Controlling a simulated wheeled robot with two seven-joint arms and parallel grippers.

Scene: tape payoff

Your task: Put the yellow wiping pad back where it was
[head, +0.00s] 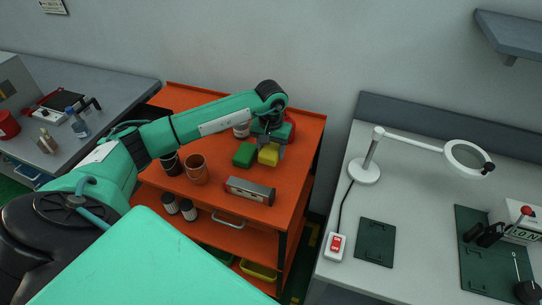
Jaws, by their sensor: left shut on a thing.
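The yellow wiping pad (268,155) is at the top shelf of the orange cart (311,150), near its back right. My left gripper (270,146) reaches over the cart from the left, points down and is shut on the yellow pad. The gripper hides the pad's upper part. I cannot tell whether the pad touches the shelf. A green block-like pad (244,155) sits just left of the yellow one. My right gripper is not in view.
A copper-coloured cup (196,169) and a grey metal box (250,191) are in front. A grey bench with a lamp (365,171) stands to the right.

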